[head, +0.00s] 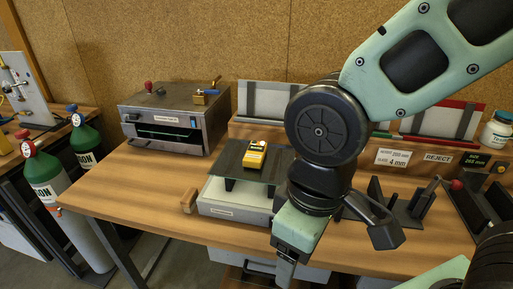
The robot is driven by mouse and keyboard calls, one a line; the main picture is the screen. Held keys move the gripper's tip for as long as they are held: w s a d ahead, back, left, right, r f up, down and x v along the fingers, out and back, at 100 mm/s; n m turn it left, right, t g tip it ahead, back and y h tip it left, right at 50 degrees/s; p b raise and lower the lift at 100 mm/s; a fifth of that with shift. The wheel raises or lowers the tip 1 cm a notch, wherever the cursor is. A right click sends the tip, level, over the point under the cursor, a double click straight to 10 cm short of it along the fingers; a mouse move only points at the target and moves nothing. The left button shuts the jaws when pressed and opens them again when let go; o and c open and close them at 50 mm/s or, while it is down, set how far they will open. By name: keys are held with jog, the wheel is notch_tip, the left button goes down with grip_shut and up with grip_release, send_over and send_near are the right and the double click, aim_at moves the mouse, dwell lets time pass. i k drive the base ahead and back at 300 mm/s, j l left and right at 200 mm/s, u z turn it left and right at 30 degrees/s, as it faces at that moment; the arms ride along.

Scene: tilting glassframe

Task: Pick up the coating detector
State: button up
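The coating detector appears to be the small yellow box (254,155) with a dark panel. It lies on a dark flat plate (234,170) raised on short supports above a light grey box. My gripper (286,272) is in the head view at lower centre, pointing down, in front and to the right of the yellow box and apart from it. It is seen side-on, so its finger gap is hidden. No object shows in it.
A grey metal machine (175,118) stands behind left on the wooden bench (140,192). Dark metal stands (405,208) are at right. Green-topped cylinders (42,170) stand left. The bench's front left is clear.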

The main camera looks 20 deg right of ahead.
aim_at(253, 158)
jog(key=i+j, duration=0.1)
jog(key=j, duration=0.3)
jog(key=i+j, duration=0.1)
jog(key=j, duration=0.3)
jog(key=i+j+z, duration=0.1)
jog(key=j+z, duration=1.05)
jog(key=z, duration=0.4)
